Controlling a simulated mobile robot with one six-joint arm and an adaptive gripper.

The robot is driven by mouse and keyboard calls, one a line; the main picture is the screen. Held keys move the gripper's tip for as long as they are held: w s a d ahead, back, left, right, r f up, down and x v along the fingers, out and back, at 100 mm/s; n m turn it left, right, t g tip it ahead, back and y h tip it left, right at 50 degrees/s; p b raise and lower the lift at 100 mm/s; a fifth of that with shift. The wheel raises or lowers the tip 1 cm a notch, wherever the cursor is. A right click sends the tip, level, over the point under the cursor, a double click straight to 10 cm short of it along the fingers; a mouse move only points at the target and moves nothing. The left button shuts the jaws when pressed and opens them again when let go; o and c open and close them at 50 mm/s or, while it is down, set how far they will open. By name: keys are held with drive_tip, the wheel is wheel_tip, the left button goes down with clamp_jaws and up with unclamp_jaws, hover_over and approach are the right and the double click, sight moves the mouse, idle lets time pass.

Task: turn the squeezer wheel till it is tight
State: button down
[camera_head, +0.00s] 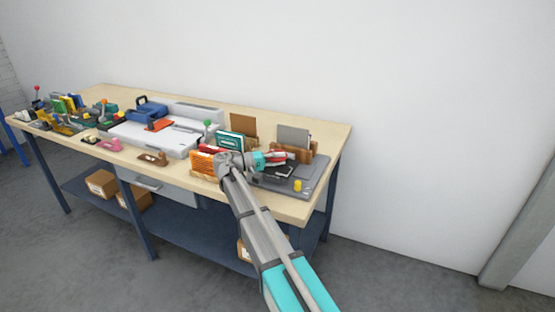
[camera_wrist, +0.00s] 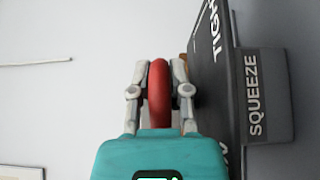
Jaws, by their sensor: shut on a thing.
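The squeezer wheel (camera_wrist: 158,95) shows in the wrist view as a red rim seen edge-on, between my two finger pads. My gripper (camera_wrist: 158,78) is shut on this rim, with one finger on each side. Just right of it is a dark board (camera_wrist: 215,95) with partly cut-off white lettering that looks like "TIGHT", and a grey label plate (camera_wrist: 254,95) reading "SQUEEZE". In the head view my gripper (camera_head: 276,157) is over the right end of the bench, with red showing at its tip. The wheel's hub and most of the squeezer are hidden.
The wooden workbench (camera_head: 325,145) stands against a white wall. Left of my arm are an orange slatted rack (camera_head: 203,163), a teal book (camera_head: 230,141) and a white board (camera_head: 150,135). A yellow piece (camera_head: 298,186) lies on a grey mat at right. Several tools crowd the left end.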

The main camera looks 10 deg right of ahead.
drive_tip(key=shift+d, duration=0.1)
idle(0.3)
drive_tip(key=c, duration=0.9)
unclamp_jaws()
drive_tip(key=shift+o, duration=0.2)
drive_tip(key=shift+a, duration=0.2)
drive_tip(key=a, duration=1.1)
drive_tip(key=shift+a, duration=0.35)
